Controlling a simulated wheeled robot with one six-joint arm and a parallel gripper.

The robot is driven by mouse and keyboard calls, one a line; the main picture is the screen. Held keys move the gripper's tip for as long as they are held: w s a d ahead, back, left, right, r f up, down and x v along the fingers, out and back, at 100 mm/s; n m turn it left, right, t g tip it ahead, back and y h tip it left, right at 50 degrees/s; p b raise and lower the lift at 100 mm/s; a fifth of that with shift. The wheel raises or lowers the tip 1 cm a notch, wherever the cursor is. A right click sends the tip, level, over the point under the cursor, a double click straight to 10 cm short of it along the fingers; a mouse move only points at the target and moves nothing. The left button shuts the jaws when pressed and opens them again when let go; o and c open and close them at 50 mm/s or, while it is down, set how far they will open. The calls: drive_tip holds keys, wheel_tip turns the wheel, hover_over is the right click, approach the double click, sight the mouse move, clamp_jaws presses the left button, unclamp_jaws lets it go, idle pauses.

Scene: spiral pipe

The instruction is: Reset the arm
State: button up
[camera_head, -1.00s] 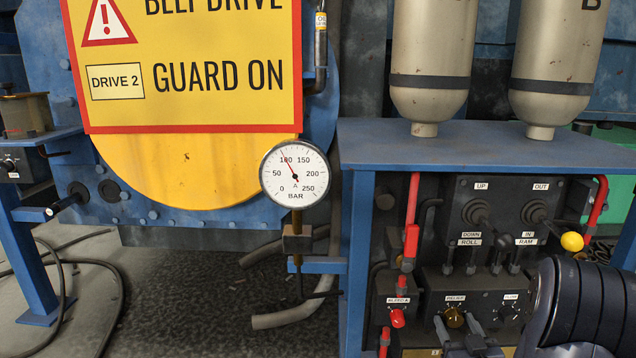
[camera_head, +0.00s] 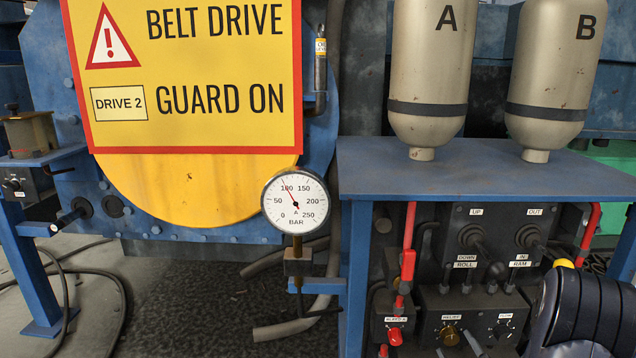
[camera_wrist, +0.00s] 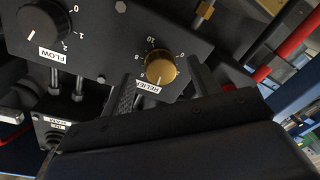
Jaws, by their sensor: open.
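My gripper (camera_wrist: 160,90) is open in the wrist view, with its two dark fingers spread and pointing at the control panel. The brass RELIEF knob (camera_wrist: 160,67) shows between and beyond the fingertips; I cannot tell the exact distance to it. The black FLOW knob (camera_wrist: 42,24) sits to the left on the same panel. The RELIEF knob also shows in the head view (camera_head: 450,334).
A pressure gauge (camera_head: 295,200) reads near 100 bar. A blue bench (camera_head: 480,165) carries tanks A (camera_head: 432,75) and B (camera_head: 556,75). Red pipe (camera_head: 409,235) and levers stand close to the panel. A yellow belt-drive sign (camera_head: 185,75) is at upper left.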

drive_tip(key=s, duration=0.9)
drive_tip(key=shift+d+p, duration=0.2)
drive_tip(key=shift+p, duration=0.1)
